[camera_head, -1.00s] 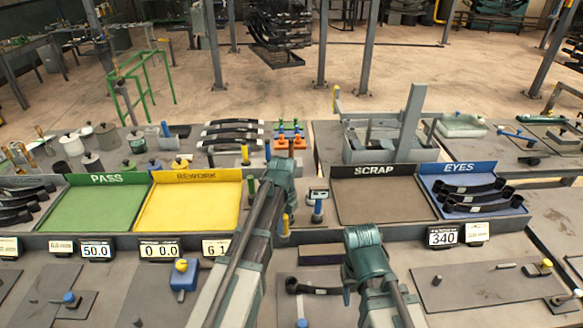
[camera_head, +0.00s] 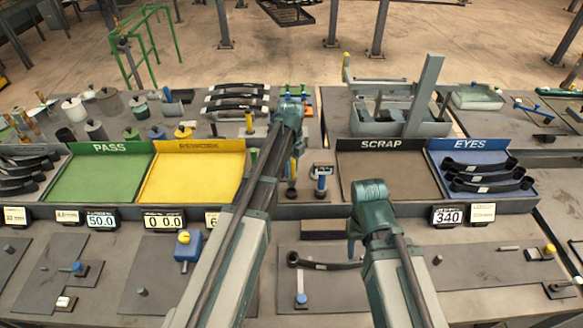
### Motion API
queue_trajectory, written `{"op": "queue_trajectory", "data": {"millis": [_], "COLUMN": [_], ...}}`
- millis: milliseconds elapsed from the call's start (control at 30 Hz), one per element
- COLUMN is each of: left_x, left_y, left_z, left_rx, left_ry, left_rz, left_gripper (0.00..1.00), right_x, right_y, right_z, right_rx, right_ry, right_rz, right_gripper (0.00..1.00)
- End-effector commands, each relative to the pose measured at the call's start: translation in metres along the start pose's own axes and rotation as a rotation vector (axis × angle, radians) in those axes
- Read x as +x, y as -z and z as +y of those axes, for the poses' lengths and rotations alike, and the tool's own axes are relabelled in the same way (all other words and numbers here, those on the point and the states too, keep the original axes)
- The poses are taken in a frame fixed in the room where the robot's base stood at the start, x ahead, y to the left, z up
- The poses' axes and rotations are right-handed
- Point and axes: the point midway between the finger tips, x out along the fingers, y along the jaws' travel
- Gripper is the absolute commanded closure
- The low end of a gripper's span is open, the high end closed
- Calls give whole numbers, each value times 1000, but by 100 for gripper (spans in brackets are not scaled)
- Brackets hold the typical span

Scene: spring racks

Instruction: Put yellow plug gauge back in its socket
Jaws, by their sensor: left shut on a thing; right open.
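My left gripper (camera_head: 292,178) points down beyond the end of the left arm, in the middle of the bench. It is shut, with the slim yellow plug gauge (camera_head: 291,192) showing upright at its fingertips. The wrist hides most of the grip. I cannot tell which socket belongs to the gauge. A blue-handled gauge (camera_head: 321,182) stands just to the right of it. My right gripper (camera_head: 353,245) points down over the front of the bench, open; its fingers are mostly hidden by the wrist.
A yellow-topped post (camera_head: 249,124) stands behind the rework tray (camera_head: 195,180). The scrap tray (camera_head: 390,185) lies to the right. A grey rack (camera_head: 400,125) stands behind the scrap tray.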

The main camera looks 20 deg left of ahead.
Motion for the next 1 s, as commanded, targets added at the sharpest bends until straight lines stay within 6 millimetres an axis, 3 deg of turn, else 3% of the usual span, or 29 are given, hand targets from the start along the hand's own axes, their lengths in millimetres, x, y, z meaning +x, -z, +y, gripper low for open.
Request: {"op": "queue_trajectory", "data": {"millis": [100,333,1000], "left_x": [16,32,36], "left_y": [0,0,0], "left_z": [0,0,0], "left_rx": [0,0,0], "left_ry": [0,0,0], "left_rz": [0,0,0], "left_gripper": [100,100,100], "right_x": [16,31,35], "right_y": [1,2,2], "right_z": [-1,-3,-3], "right_rx": [-2,-7,-8], "right_ry": [-1,-1,-1], "right_rz": [0,0,0], "right_gripper": [50,50,50]}}
